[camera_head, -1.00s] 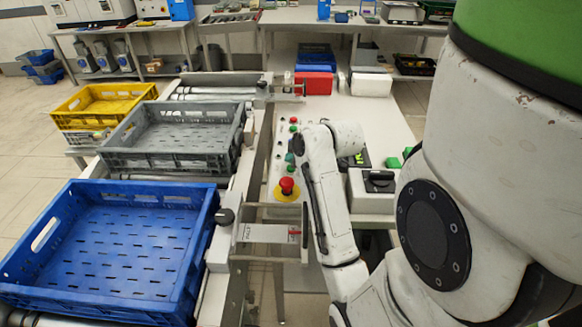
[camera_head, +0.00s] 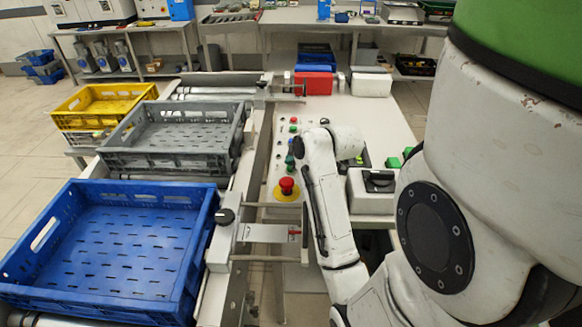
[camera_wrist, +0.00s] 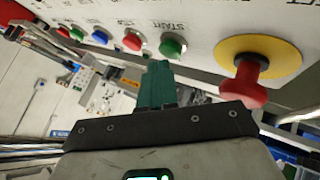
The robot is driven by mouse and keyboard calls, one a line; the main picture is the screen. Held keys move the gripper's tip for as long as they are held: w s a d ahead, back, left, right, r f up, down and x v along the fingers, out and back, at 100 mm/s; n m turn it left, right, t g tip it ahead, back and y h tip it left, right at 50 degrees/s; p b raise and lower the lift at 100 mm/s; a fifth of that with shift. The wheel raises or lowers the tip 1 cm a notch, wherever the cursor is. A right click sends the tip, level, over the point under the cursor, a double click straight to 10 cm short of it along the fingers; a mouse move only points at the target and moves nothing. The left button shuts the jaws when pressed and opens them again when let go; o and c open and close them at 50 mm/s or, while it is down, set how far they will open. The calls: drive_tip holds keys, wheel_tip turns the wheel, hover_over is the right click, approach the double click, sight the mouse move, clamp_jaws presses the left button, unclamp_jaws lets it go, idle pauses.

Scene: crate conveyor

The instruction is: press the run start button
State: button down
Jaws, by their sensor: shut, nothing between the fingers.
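The run start button is the green button (camera_wrist: 172,46) under the printed START label on the white panel in the wrist view. My gripper (camera_wrist: 158,68) has its teal fingers closed together with nothing between them. In the wrist view the fingertips appear just below and slightly left of the green button. A gap seems to show between them, though the exact distance is hard to tell. In the head view my wrist hides part of the panel (camera_head: 274,170), and the fingertips and the green button are too small to separate clearly.
A red mushroom stop on a yellow disc (camera_wrist: 260,62) sits close to the right of the green button, also seen in the head view (camera_head: 287,187). A red button (camera_wrist: 132,40) and a blue one (camera_wrist: 100,36) lie to the left. Blue (camera_head: 205,240) and grey (camera_head: 115,158) crates stand on the conveyor.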

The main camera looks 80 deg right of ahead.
drive_tip(key=shift+f, duration=0.5)
idle(0.8)
drive_tip(key=shift+r, duration=0.15)
drive_tip(key=shift+r+p, duration=0.75)
drive_tip(key=shift+p, duration=0.05)
wheel_tip(320, 180, up, 5)
drive_tip(key=p, duration=0.5)
idle(0.8)
